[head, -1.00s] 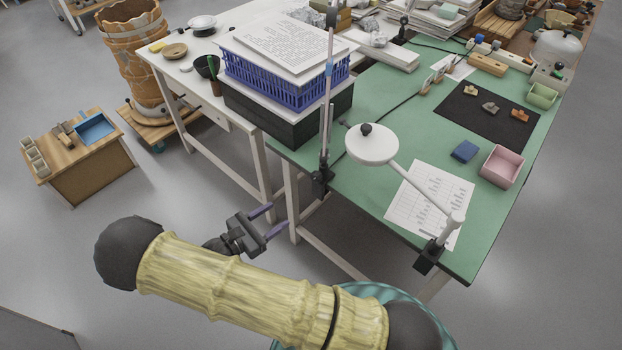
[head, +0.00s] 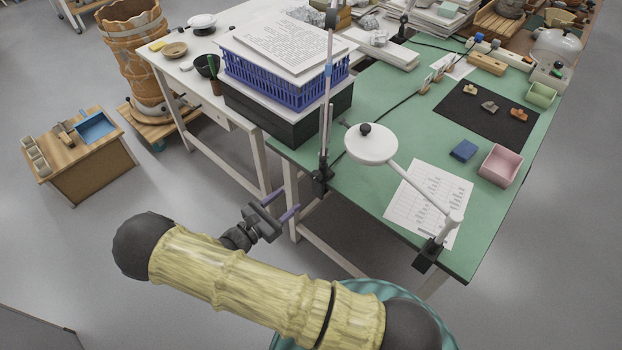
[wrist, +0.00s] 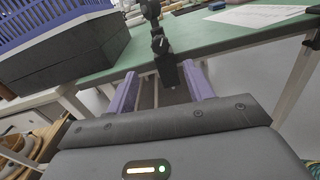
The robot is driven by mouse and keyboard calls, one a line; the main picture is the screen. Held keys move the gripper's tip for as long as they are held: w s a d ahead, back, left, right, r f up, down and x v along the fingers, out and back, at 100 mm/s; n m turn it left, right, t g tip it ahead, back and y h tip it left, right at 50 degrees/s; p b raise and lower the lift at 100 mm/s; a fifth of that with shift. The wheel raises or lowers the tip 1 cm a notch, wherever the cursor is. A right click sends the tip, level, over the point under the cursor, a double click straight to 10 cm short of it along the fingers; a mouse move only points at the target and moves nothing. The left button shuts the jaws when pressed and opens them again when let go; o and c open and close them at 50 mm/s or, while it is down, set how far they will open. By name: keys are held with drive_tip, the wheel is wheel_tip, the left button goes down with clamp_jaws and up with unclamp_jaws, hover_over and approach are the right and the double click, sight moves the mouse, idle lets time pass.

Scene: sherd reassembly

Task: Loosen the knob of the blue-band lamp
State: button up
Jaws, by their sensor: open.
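The blue-band lamp's pole (head: 327,105) rises from a black clamp (head: 321,183) on the near left edge of the green table; its blue band shows high on the pole, and its top is out of frame. In the wrist view, a dark round knob with a pale mark (wrist: 160,45) is on the black clamp, just beyond the fingertips and roughly centred between them. My gripper (head: 291,199) is open and empty, left of and a little below the clamp. Its two purple fingers also show in the wrist view (wrist: 160,72), apart from the knob as far as I can tell.
A second lamp with a white shade (head: 371,147) is clamped at the table's front corner. A black box (head: 290,118) with a blue basket (head: 285,82) stands left of the pole. White table legs (head: 292,195) stand near my gripper. Paper (head: 415,205) lies on the green table (head: 375,98).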

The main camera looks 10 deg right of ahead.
sight(313, 178)
drive_tip(key=p+x, duration=0.1)
drive_tip(key=x, duration=1)
drive_tip(key=shift+a, duration=0.1)
drive_tip(key=shift+c, duration=0.4)
drive_tip(key=c, duration=0.9)
drive_tip(key=shift+n, duration=0.4)
drive_tip(key=n+p, duration=0.1)
drive_tip(key=n, duration=0.1)
drive_tip(key=shift+n, duration=0.3)
drive_tip(key=shift+n+p, duration=0.5)
drive_tip(key=shift+n, duration=0.9)
